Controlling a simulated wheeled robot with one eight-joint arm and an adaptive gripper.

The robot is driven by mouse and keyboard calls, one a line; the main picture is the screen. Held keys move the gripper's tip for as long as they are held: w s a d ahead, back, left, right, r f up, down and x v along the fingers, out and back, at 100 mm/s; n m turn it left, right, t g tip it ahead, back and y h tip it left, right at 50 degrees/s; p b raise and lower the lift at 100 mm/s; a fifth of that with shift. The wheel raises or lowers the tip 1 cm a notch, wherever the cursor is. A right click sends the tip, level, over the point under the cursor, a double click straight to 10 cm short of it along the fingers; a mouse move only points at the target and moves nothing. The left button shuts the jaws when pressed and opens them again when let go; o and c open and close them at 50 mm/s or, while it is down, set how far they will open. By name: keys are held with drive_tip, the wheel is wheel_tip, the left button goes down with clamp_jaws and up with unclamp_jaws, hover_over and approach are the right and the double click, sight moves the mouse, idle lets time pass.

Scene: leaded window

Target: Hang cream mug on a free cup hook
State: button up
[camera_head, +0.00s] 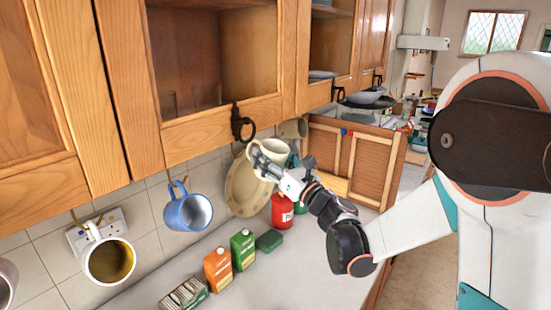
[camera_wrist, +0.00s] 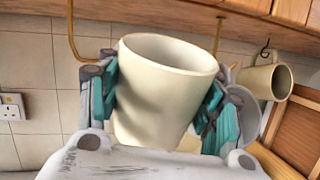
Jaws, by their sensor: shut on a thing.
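The cream mug (camera_wrist: 160,95) is upright between the teal-padded fingers of my gripper (camera_wrist: 160,105), which is shut on it. In the head view the cream mug (camera_head: 272,147) is held by my gripper (camera_head: 268,170), just below the wall cabinets. In the wrist view a brass hook (camera_wrist: 71,35) hangs at the left and another hook (camera_wrist: 218,32) hangs behind the mug's right rim. The lower part of that second hook is hidden. I cannot tell whether the mug touches a hook. Its handle is not clear in the wrist view.
A blue mug (camera_head: 188,212) and a white mug with yellow inside (camera_head: 108,262) hang at left. A beige mug (camera_wrist: 270,82) hangs at right. A round board (camera_head: 245,192) leans on the tiles. Cartons (camera_head: 218,270) and a red container (camera_head: 282,211) stand on the counter below.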

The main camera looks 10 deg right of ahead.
drive_tip(key=shift+s+a, duration=0.5)
drive_tip(key=shift+s, duration=0.1)
drive_tip(key=shift+s+a+f+b, duration=0.35)
drive_tip(key=shift+s+a+f, duration=0.05)
drive_tip(key=shift+s+a, duration=0.4)
drive_tip(key=shift+s+a+f+b, duration=0.35)
drive_tip(key=shift+s+a, duration=0.4)
drive_tip(key=o, duration=1.4)
